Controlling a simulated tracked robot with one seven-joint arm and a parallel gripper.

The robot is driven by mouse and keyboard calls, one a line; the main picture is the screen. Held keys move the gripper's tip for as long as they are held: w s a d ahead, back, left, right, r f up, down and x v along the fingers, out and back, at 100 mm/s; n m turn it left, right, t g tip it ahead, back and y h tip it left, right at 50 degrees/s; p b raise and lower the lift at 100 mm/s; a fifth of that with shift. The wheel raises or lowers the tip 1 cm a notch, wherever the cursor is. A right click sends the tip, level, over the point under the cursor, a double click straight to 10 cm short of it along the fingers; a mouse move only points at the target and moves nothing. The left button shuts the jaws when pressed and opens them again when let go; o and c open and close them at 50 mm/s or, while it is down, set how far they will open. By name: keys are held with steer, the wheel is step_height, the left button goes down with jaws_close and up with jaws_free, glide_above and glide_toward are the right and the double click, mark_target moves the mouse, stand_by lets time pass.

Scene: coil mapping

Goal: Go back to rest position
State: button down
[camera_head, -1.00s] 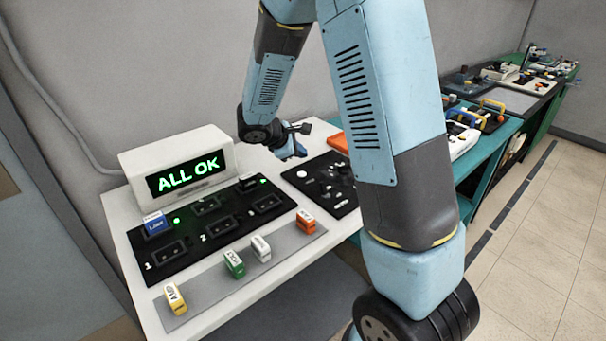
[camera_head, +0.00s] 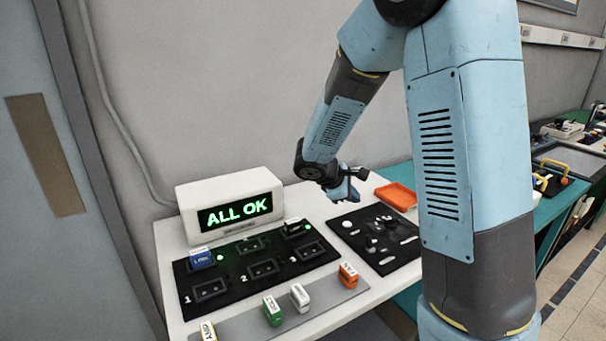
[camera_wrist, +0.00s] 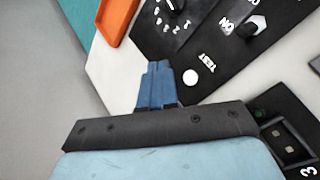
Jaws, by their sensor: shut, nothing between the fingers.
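My gripper (camera_head: 343,190) is raised above the white table, over the gap between the display box and the black control panel. In the wrist view its blue fingers (camera_wrist: 158,86) are together with nothing between them. It touches nothing that I can see. The display box (camera_head: 231,205) reads "ALL OK" in green. The black socket board (camera_head: 256,268) in front of it has numbered slots and two green lights. A blue block (camera_head: 201,258) sits at its upper left slot, and a dark block with a white top stands at its upper right.
A grey strip (camera_head: 330,300) holds yellow, green, white and orange blocks. The black control panel (camera_head: 376,238) has knobs and a white button (camera_wrist: 190,77). An orange tray (camera_head: 397,196) lies behind it. A wall and pipe stand behind the table; more benches stretch right.

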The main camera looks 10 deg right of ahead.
steer(key=s+d+r+m+g+y, duration=0.1)
steer(key=s+d+r+m+y, duration=0.25)
steer(key=s+r+m, duration=0.7)
steer(key=s+a+r+m+t+y, duration=0.1)
steer(key=s+r+y, duration=0.1)
steer(key=s, duration=0.7)
steer(key=s+a+r+m+t+y, duration=0.1)
steer(key=s+a+r+m+y, duration=0.1)
steer(key=s+r, duration=0.3)
steer(key=s, duration=0.4)
steer(key=shift+r+t, duration=0.3)
steer(key=c, duration=1.8)
jaws_free()
steer(key=shift+s, duration=0.1)
